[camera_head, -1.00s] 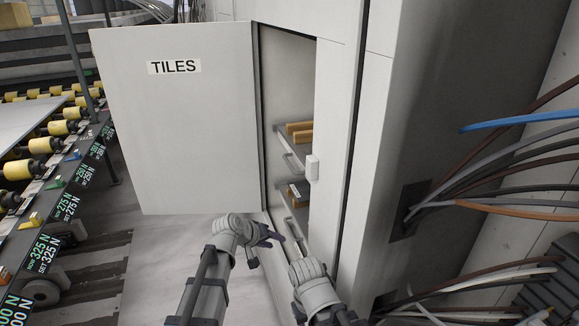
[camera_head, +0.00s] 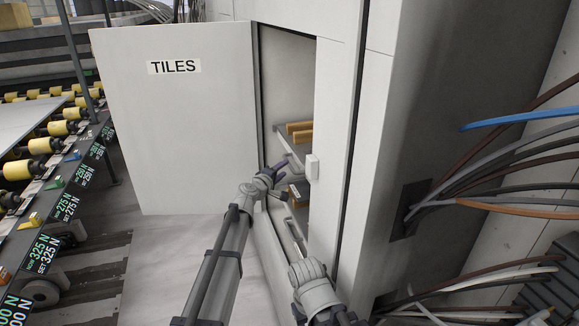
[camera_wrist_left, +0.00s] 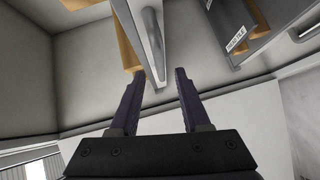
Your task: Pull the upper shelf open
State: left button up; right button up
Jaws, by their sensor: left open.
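The upper shelf (camera_head: 281,133) is a pale pull-out tray inside the open cabinet, with yellow-brown blocks on it. Its bar handle (camera_head: 291,161) is on the front. My left gripper (camera_head: 279,172) is open just in front of and slightly below this handle. In the left wrist view, the open dark fingers (camera_wrist_left: 160,76) point at the shelf front, and the handle (camera_wrist_left: 154,44) lies ahead, between their lines. I cannot tell whether they touch it. My right arm is low in the head view; its fingers do not show clearly.
The cabinet door marked TILES (camera_head: 175,120) stands open at the left. A lower shelf (camera_head: 298,191) with a label sits below the upper one. A white latch block (camera_head: 312,168) is on the right frame edge. Cables (camera_head: 500,190) hang at the right.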

aim_at(289, 165)
pick_arm(q)
jog(key=x, duration=0.6)
jog(key=shift+b, duration=0.35)
grip_shut()
jog(key=shift+s, duration=0.1)
dwell(0.9)
